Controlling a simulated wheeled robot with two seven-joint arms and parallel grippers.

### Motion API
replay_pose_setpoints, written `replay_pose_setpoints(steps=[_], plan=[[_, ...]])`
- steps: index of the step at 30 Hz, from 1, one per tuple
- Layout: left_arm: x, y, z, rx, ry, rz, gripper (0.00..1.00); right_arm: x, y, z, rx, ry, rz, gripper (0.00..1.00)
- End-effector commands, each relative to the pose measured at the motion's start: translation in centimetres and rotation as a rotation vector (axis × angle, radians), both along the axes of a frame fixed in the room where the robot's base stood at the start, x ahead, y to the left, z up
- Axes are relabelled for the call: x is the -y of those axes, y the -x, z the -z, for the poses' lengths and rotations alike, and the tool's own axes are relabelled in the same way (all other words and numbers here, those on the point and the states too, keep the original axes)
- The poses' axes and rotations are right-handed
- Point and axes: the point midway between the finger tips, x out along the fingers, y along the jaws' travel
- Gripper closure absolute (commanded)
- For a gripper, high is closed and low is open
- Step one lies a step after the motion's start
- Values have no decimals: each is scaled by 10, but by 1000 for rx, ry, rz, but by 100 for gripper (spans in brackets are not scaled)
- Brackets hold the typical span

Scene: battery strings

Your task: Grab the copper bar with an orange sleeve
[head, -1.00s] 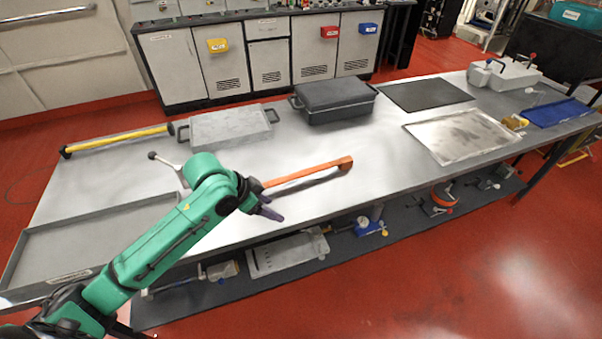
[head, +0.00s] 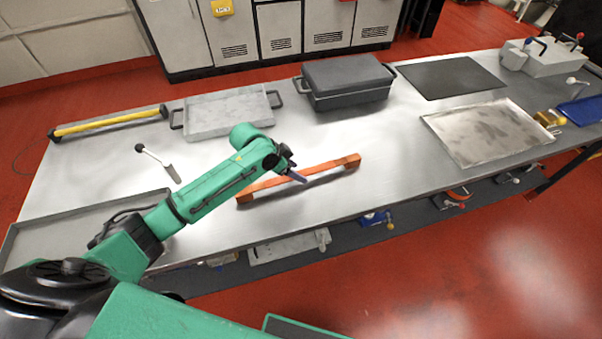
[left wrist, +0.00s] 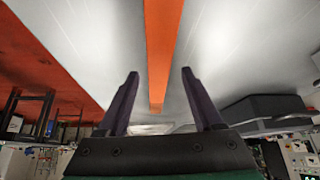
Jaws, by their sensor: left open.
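The copper bar with an orange sleeve (head: 325,167) lies on the steel table, slanting from centre up to the right in the head view. Its ends look coppery, and its left part is partly close to my arm. My left gripper (head: 292,174) is over the bar's middle. In the left wrist view, the two dark fingers (left wrist: 160,92) are apart, and the orange bar (left wrist: 161,45) runs lengthwise between them in the picture. Nothing is held. I cannot tell the height of the fingers above the bar. My right gripper does not show.
A yellow bar (head: 108,123) and a grey tray (head: 228,113) stand at the back left. A dark lidded case (head: 346,82) stands behind the bar. A black mat (head: 450,77) and a metal tray (head: 487,132) lie to the right. A small black-knobbed handle (head: 158,164) lies left of my arm.

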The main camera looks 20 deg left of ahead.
Motion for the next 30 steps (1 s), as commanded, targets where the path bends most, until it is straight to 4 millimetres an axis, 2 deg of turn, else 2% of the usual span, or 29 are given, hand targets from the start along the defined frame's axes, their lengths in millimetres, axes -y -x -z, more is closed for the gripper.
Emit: replay_pose_setpoints(steps=[1,4,11,12,17,18,30], plan=[[4,-3,6,-4,2,-2,33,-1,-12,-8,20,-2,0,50],[11,-9,23,-2,2,-2,33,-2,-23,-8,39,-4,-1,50],[13,-11,30,0,0,1,33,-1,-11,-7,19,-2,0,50],[13,-11,30,0,0,0,36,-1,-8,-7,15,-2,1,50],[13,-11,30,0,0,0,98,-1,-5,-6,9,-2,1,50],[13,-11,30,0,0,0,100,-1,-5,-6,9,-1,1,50],[13,-11,29,0,0,-1,100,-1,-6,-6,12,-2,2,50]])
